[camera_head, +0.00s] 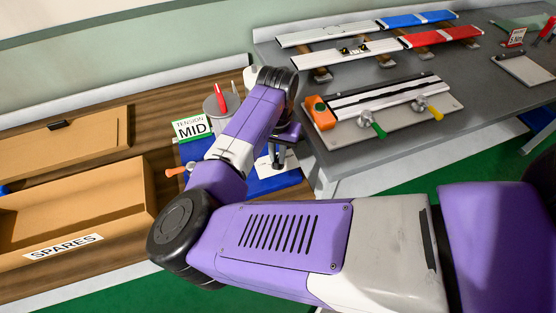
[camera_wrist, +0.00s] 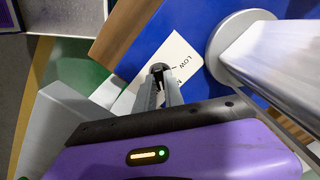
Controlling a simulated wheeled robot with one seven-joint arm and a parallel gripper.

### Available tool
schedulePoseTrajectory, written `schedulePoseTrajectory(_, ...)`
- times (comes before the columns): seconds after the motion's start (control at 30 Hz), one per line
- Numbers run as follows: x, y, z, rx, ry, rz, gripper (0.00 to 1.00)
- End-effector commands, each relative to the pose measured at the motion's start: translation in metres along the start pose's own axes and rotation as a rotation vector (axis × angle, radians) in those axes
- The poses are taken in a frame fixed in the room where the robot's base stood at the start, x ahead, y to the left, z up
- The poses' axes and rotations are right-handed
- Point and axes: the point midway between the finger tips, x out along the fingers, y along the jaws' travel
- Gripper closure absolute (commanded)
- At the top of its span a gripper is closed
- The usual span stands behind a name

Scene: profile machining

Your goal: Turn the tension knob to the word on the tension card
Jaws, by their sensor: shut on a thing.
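The tension card (camera_head: 191,127) stands on the wooden bench in the head view and reads "TENSION MID". My gripper (camera_head: 279,158) points down over a white dial plate (camera_head: 265,168) on a blue base. In the wrist view my gripper (camera_wrist: 161,82) is shut on the dark tension knob (camera_wrist: 158,67), with the two fingers close together at it. The white dial plate (camera_wrist: 178,50) there shows the word "LOW" and the start of a word with "M". The fingers cover the rest, and I cannot tell where the knob points. In the head view the knob is hidden.
A metal bar on a round flange (camera_wrist: 240,35) is close right of the fingers. A SPARES box (camera_head: 70,215) is at left. A grey table (camera_head: 300,90) with profiles and a clamp fixture is at right.

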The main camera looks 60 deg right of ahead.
Motion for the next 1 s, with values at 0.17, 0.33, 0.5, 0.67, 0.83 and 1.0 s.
schedulePoseTrajectory(0.17,-0.0025,0.0011,-0.0003,-0.085,0.001,0.003,1.0)
schedulePoseTrajectory(0.33,-0.0027,0.0013,-0.0004,-0.172,0.001,0.004,1.0)
schedulePoseTrajectory(0.5,-0.0026,0.0011,-0.0003,-0.258,0.001,0.003,1.0)
schedulePoseTrajectory(0.67,-0.0025,0.001,-0.0006,-0.336,0.002,0.003,1.0)
schedulePoseTrajectory(0.83,-0.001,0.0005,-0.0003,-0.383,0.001,0.002,1.0)
schedulePoseTrajectory(1.0,-0.0002,0.0001,-0.0002,-0.387,0.001,0.001,1.0)
